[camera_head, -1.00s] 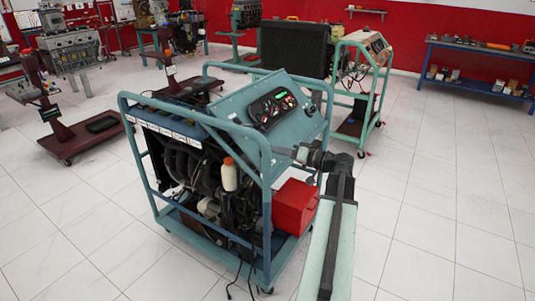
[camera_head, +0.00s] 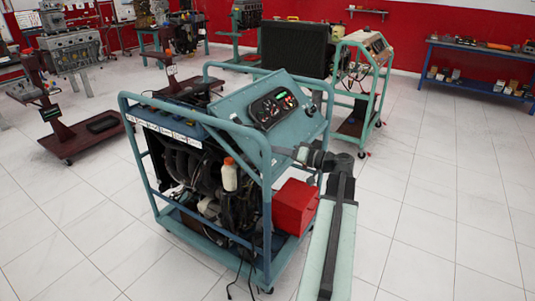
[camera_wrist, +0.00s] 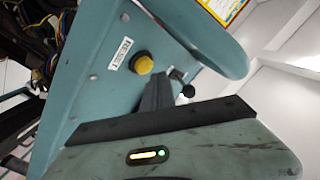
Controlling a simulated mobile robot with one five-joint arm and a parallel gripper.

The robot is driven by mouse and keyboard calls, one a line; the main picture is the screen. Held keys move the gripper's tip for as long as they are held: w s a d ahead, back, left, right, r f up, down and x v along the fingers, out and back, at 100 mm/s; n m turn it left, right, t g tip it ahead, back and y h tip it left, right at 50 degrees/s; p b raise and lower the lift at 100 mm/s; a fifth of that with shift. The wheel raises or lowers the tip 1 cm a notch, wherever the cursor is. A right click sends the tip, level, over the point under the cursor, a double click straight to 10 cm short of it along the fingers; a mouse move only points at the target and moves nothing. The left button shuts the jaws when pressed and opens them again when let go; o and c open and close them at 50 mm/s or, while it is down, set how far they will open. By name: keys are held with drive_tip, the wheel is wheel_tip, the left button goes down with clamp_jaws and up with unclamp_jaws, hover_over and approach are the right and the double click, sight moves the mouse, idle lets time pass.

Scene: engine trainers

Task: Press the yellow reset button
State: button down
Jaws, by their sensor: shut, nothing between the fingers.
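The yellow reset button (camera_wrist: 143,64) is a round knob on the blue-green panel of the engine trainer, beside a small white label, in the wrist view. My gripper (camera_wrist: 158,80) is shut and empty, with its tips just below and right of the button in the picture. I cannot tell whether the tips touch the panel or how far they stand off it. In the head view my gripper (camera_head: 299,152) is at the lower right of the sloped instrument panel (camera_head: 232,103). The button cannot be made out there.
A small black-knobbed lever (camera_wrist: 187,89) stands right of my fingers on the panel. The trainer's tube frame (camera_head: 267,200) and a red box (camera_head: 294,207) are near my arm. The floor to the right is clear.

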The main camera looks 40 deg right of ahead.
drive_tip(key=shift+w+a+f+b, duration=0.1)
drive_tip(key=shift+w+f+b, duration=0.2)
drive_tip(key=shift+w+a+f+b, duration=0.1)
drive_tip(key=shift+w+f+b, duration=0.2)
drive_tip(key=shift+f+b, duration=0.05)
idle(0.8)
drive_tip(key=shift+s+d+r+p, duration=0.2)
drive_tip(key=shift+s+r+p, duration=0.4)
drive_tip(key=shift+r+p, duration=0.1)
drive_tip(key=s+r+p, duration=0.1)
drive_tip(key=r+p, duration=0.1)
drive_tip(key=s+r+p, duration=0.1)
drive_tip(key=s, duration=0.1)
drive_tip(key=shift+s+d+r+p, duration=0.1)
drive_tip(key=shift+d+r+p, duration=0.25)
drive_tip(key=shift+d, duration=0.05)
